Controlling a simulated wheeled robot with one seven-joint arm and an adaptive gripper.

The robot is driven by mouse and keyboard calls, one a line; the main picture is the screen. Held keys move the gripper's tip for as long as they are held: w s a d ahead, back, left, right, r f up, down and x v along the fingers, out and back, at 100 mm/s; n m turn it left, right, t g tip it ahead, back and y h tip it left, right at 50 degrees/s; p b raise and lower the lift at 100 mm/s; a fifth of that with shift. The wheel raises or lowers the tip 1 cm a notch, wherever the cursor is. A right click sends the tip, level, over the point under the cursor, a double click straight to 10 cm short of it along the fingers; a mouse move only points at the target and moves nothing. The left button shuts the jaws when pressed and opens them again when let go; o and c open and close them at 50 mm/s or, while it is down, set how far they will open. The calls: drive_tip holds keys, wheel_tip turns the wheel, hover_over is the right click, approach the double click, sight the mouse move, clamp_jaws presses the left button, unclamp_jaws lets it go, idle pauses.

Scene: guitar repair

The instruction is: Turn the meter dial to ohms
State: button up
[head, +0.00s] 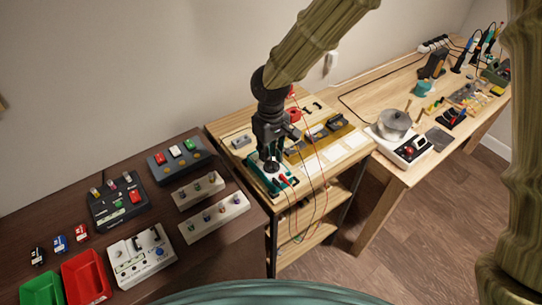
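The meter (256,181) is a teal-edged device lying on the light wooden cart, at the cart's front left corner. Red probe plugs and leads (283,181) come from its near right side. My gripper (270,165) points down over the meter, with its fingertips at or just above the meter's face. The gripper and its dark body hide the dial, so its setting does not show. The fingers are too small and dark to tell whether they are open or shut, or whether they touch the dial.
Thin red and black leads loop down beside the cart's shelves (300,228). A yellow tray (330,138) with parts lies right of the gripper. A dark table (215,255) at left holds switch boxes, a green bin (42,289) and a red bin (86,276). A pot (394,124) stands on the right bench.

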drive_tip(key=shift+f, duration=1)
drive_tip(key=shift+c, duration=0.2)
clamp_jaws()
drive_tip(key=shift+r+n+p, duration=0.1)
drive_tip(key=shift+n+p, duration=0.95)
drive_tip(key=shift+n, duration=0.35)
drive_tip(key=shift+a+n+p, duration=0.1)
drive_tip(key=shift+n+p, duration=0.95)
drive_tip(key=shift+n, duration=0.85)
